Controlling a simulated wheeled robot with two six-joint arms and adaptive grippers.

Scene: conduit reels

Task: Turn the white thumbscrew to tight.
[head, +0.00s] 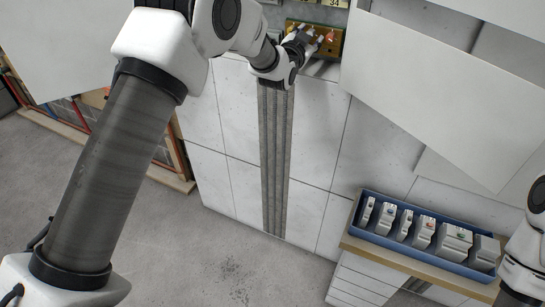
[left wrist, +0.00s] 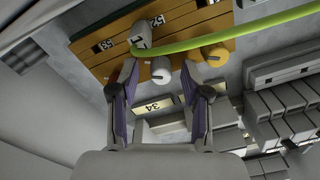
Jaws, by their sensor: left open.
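A brass-coloured terminal block (head: 341,43) is on the wall at the top of the head view; it also fills the top of the left wrist view (left wrist: 98,58). A white thumbscrew (left wrist: 161,69) stands out from its edge. My left gripper (left wrist: 159,76) is open, with one finger on each side of this thumbscrew; I cannot tell whether either finger touches it. In the head view my left gripper (head: 309,40) partly covers the block. Another pale knob (left wrist: 139,37) with a dark mark sits beside the left finger, and a yellow knob (left wrist: 214,54) sits to the right.
A green wire (left wrist: 235,40) crosses the block close to the knobs. A label reading 34 (left wrist: 153,107) and grey modules (left wrist: 285,115) lie near the gripper. A large white panel (head: 450,85) hangs at right. A blue tray (head: 375,237) of modules stands on a low cabinet.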

